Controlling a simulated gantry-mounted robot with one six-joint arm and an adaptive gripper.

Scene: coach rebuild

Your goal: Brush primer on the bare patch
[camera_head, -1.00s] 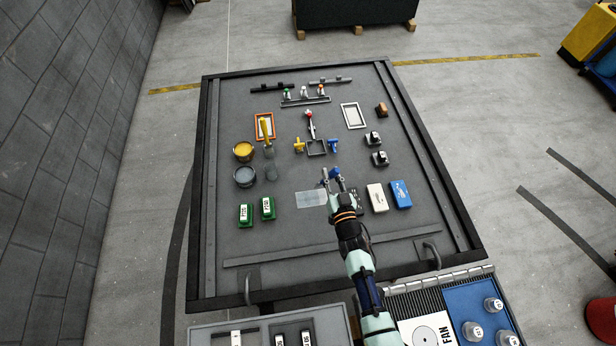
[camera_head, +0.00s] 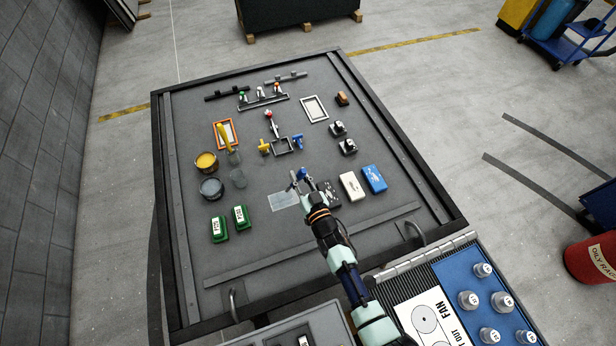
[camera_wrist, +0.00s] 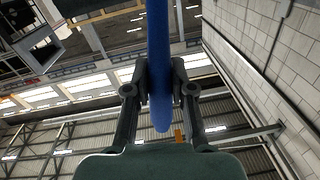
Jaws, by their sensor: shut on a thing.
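My gripper (camera_head: 302,184) is shut on a slim blue handle (camera_wrist: 158,40), which runs upright between the fingers in the wrist view. In the head view only a small blue bit shows at the fingertips, and I cannot make out bristles. The pale, light grey rectangular patch (camera_head: 284,201) lies on the dark panel (camera_head: 262,245), just left of and below my fingertips. I cannot tell whether the held thing touches the panel. A can with grey contents (camera_head: 211,188) and a can with yellow contents (camera_head: 206,161) stand at the left.
A yellow-handled tool (camera_head: 223,136) lies by an orange frame (camera_head: 234,135). Two green blocks (camera_head: 219,230) sit left of the patch. A white block (camera_head: 351,186) and a blue block (camera_head: 374,178) sit to the right. The panel below the patch is clear.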

